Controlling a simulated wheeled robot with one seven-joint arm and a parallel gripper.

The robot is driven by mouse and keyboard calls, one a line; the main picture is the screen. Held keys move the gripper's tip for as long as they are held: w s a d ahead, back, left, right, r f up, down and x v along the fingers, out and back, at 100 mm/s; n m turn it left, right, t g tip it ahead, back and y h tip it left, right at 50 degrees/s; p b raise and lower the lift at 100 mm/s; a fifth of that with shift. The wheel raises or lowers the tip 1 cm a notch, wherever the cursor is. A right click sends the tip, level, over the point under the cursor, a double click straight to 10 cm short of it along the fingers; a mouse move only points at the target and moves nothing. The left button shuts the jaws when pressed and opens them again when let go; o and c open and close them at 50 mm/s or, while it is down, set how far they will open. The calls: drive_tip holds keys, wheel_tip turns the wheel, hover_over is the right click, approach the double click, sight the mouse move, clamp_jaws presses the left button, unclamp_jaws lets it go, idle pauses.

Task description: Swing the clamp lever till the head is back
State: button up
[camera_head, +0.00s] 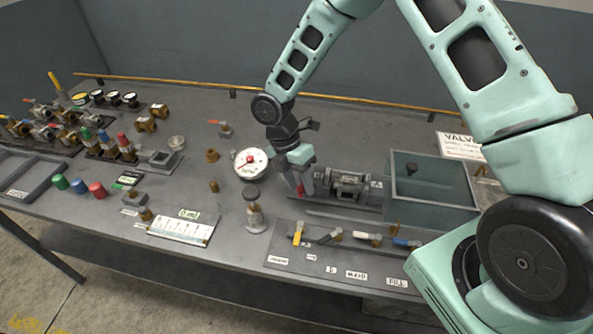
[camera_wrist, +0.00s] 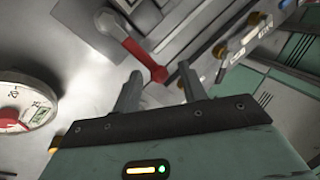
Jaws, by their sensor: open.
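The clamp (camera_head: 349,185) is a grey metal device on a dark base in the middle of the bench. Its red lever (camera_wrist: 132,45) runs from the upper left in the wrist view to a rounded red end near my fingertips. In the head view a bit of red lever (camera_head: 300,189) shows at the clamp's left end, partly hidden by my gripper (camera_head: 296,182). My gripper is open and also shows in the wrist view (camera_wrist: 160,72), its two fingers apart with the lever's end between or just beyond the tips. Touching cannot be told. The clamp's head cannot be made out clearly.
A round white gauge (camera_head: 251,163) stands close left of my gripper. A glass-sided tank (camera_head: 432,180) is right of the clamp. Several valves crowd the bench's left.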

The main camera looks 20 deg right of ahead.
drive_tip(key=b+v, duration=0.3)
drive_tip(key=v, duration=1.4)
drive_tip(key=shift+r, duration=0.15)
drive_tip(key=shift+s+a, duration=0.1)
